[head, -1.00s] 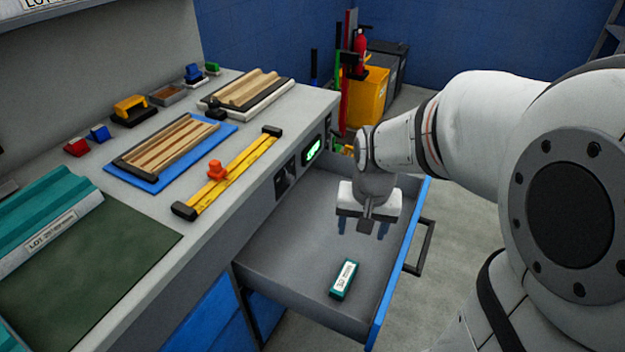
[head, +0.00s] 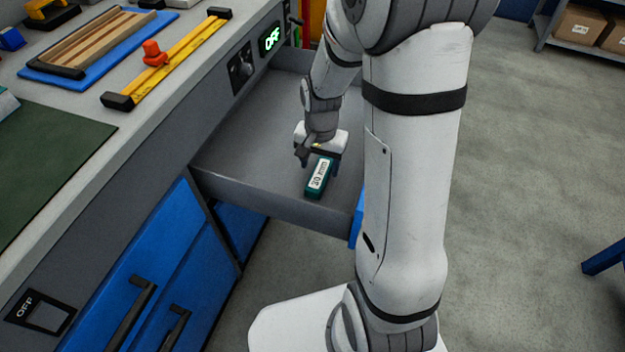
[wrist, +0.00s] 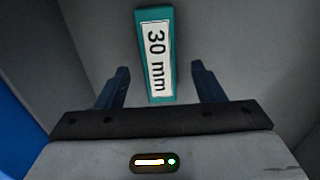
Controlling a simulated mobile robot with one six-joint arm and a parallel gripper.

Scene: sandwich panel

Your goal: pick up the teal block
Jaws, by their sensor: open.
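The teal block (head: 319,177) lies in the open grey drawer, near its front end in the head view. It has a white label reading "30 mm". In the wrist view the teal block (wrist: 155,50) extends away from between the finger tips, with its near end between them. My gripper (wrist: 160,82) is open, one blue finger on each side of the block, with a gap on both sides. In the head view my gripper (head: 322,160) is low in the drawer, right at the block, and partly hides its far end.
The drawer (head: 250,135) has grey walls and a blue front, largely hidden by my arm. The workbench (head: 150,110) with a yellow bar clamp (head: 175,58) and a blue board (head: 100,55) stands at the left. The drawer floor around the block is clear.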

